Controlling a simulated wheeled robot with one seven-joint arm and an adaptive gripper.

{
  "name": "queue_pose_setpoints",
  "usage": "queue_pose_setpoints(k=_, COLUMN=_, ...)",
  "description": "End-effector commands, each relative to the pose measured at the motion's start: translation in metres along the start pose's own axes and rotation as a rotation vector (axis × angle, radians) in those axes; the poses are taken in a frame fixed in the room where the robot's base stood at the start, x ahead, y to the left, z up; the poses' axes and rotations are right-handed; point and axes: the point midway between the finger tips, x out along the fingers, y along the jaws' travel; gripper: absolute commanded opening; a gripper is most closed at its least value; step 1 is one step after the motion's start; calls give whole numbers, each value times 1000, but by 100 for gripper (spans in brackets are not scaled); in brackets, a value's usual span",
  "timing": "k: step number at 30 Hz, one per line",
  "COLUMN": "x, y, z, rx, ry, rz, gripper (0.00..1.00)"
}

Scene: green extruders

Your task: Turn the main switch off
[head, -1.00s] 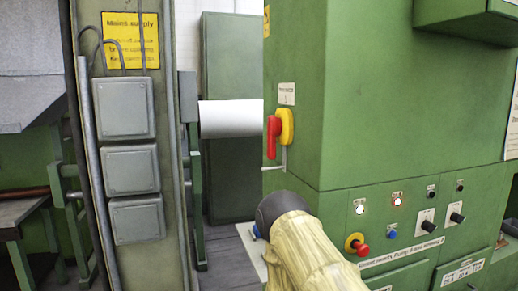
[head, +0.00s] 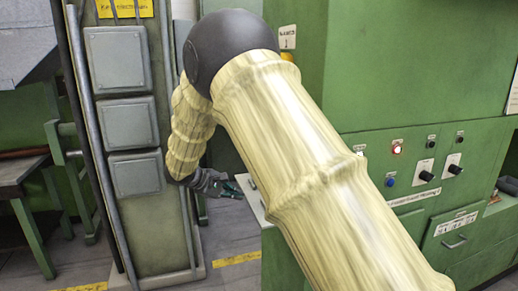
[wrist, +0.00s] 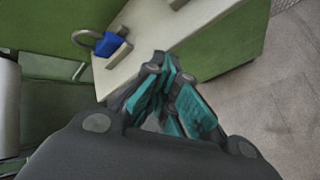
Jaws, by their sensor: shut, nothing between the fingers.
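The main switch, a red and yellow rotary handle on the green cabinet (head: 420,70), is not visible now. My raised arm covers that spot in the head view. A small white label (head: 288,37) shows beside the arm, near the cabinet's corner. My gripper (head: 232,188) hangs low left of the cabinet, beside a pale ledge. In the wrist view, my gripper's teal fingers (wrist: 170,78) are together with nothing between them. They point toward a pale plate (wrist: 152,32) with a blue padlock (wrist: 108,46) on it. The switch is not seen in the wrist view.
Control buttons and knobs (head: 424,175) line the cabinet's front at the right. A grey column with several boxes (head: 120,115) stands to the left, with a yellow sign (head: 122,8) at its top. Grey floor (head: 228,248) with yellow tape lies between them.

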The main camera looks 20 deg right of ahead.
Motion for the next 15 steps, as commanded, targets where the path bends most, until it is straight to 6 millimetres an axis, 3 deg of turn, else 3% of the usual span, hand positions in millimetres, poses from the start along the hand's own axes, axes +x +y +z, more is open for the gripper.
queue_pose_setpoints(k=3, x=-43, y=90, z=-3, rx=80, ry=-23, rz=213, gripper=0)
queue_pose_setpoints(k=6, x=-89, y=159, z=7, rx=159, ry=-52, rz=382, gripper=0)
queue_pose_setpoints(k=9, x=-132, y=210, z=20, rx=234, ry=-75, rz=516, gripper=0)
queue_pose_setpoints(k=12, x=-163, y=242, z=32, rx=290, ry=-94, rz=607, gripper=0)
queue_pose_setpoints(k=15, x=-182, y=260, z=41, rx=326, ry=-105, rz=658, gripper=0)
